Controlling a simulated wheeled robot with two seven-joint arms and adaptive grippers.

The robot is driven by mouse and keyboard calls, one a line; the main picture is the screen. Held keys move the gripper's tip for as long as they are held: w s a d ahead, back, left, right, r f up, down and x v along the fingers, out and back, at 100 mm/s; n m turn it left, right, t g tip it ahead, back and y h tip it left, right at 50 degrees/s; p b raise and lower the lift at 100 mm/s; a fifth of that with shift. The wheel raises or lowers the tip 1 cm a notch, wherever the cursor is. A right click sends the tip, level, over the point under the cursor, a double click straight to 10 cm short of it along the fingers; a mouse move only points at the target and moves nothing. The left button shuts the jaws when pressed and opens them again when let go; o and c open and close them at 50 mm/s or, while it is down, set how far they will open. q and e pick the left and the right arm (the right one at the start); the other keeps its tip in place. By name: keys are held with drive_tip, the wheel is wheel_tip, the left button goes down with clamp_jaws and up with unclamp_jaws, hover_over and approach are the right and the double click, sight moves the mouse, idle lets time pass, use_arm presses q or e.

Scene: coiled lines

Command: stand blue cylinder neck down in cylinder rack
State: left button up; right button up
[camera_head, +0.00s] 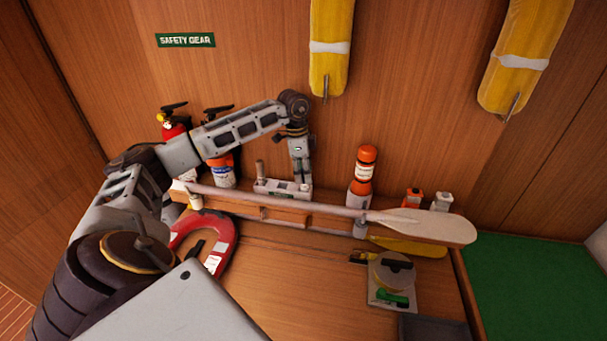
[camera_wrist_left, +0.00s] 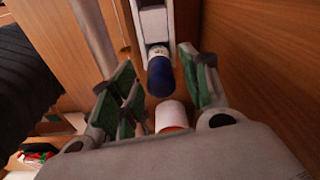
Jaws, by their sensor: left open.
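My left gripper (camera_head: 302,176) points down at the back shelf, over the right part of the white cylinder rack (camera_head: 268,186). In the left wrist view the gripper (camera_wrist_left: 157,68) is open, with green-padded fingers on both sides of the blue cylinder (camera_wrist_left: 160,76). The cylinder has a rounded dark blue end facing the camera and a white label band. Its far part meets the pale rack (camera_wrist_left: 151,22); I cannot see its neck or how deep it sits. In the head view I cannot make out the blue cylinder. My right gripper is not in view.
A paddle (camera_head: 420,224) lies along the shelf front. An orange bottle (camera_head: 363,168) stands right of the rack; another orange container (camera_head: 222,174) and a red extinguisher (camera_head: 172,128) stand left. A red horseshoe-shaped float (camera_head: 222,246) lies in front. A white-and-orange object (camera_wrist_left: 171,117) is close to the fingers.

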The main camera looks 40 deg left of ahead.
use_arm(q)
drive_tip(key=r, duration=0.3)
drive_tip(key=r+b, duration=0.1)
drive_tip(key=r, duration=0.5)
drive_tip(key=shift+s+a+r, duration=0.1)
drive_tip(key=shift+s+a, duration=0.2)
drive_tip(key=shift+a, duration=0.1)
drive_tip(key=shift+s+a+r, duration=0.15)
drive_tip(key=shift+r, duration=0.8)
